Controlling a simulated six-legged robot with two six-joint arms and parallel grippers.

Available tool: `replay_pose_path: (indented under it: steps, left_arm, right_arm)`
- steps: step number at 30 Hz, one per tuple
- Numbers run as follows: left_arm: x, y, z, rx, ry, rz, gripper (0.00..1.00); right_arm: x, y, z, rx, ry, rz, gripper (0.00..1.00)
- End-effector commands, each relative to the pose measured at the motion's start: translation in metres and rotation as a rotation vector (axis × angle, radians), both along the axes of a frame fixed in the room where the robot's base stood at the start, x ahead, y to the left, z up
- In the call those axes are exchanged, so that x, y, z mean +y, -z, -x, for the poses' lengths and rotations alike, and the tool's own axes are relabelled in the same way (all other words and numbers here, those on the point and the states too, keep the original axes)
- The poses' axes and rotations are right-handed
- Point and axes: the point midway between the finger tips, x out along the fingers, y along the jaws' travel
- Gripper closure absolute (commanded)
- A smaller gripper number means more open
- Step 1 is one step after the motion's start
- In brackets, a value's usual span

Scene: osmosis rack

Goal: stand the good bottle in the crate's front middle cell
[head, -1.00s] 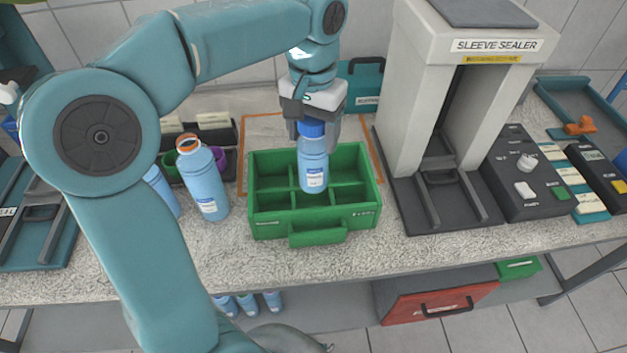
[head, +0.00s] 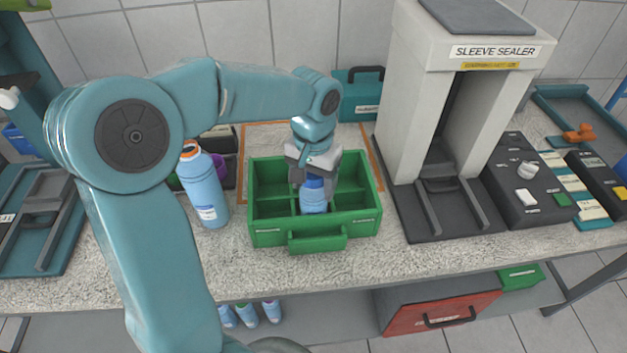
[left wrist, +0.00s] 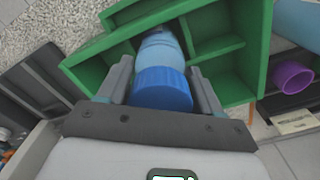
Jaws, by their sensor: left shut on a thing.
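The good bottle (head: 314,197) is light blue with a dark blue cap and stands roughly upright inside the green crate (head: 269,237), in the front middle cell as far as I can see. Its lower part is hidden by the crate's front wall. My left gripper (head: 314,180) is shut on it near the cap, fingers on both sides. In the left wrist view, the blue cap (left wrist: 162,89) sits between the fingers and the bottle body goes down into a cell. Whether the base touches the crate floor is hidden. My right gripper is not in view.
The sleeve sealer (head: 405,110) stands close on the right. The other crate cells look empty.

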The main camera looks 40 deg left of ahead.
Motion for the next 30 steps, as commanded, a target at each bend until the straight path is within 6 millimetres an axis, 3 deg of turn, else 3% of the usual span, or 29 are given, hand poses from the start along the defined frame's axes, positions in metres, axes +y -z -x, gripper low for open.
replay_pose_path:
  steps: [2,3,5,13,17,30]
  left_arm:
    - [0.000,0.004,0.000,-0.001,0.000,0.000,1.00]
    - [0.000,0.003,0.000,0.000,0.000,0.000,0.26]
    - [0.000,0.002,0.000,0.000,0.000,0.000,0.10]
    - [0.000,0.001,0.000,0.000,0.000,0.000,0.10]
    - [0.000,-0.009,-0.001,-0.003,0.000,-0.001,0.10]
    - [0.000,-0.103,-0.001,-0.003,0.001,-0.001,0.10]
  right_arm:
    - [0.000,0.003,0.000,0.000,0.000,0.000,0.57]
    - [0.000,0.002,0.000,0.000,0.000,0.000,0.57]
    - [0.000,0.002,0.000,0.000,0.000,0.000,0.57]
    - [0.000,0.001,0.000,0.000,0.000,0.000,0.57]
    - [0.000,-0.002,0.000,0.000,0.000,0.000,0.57]
    - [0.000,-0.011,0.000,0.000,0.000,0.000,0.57]
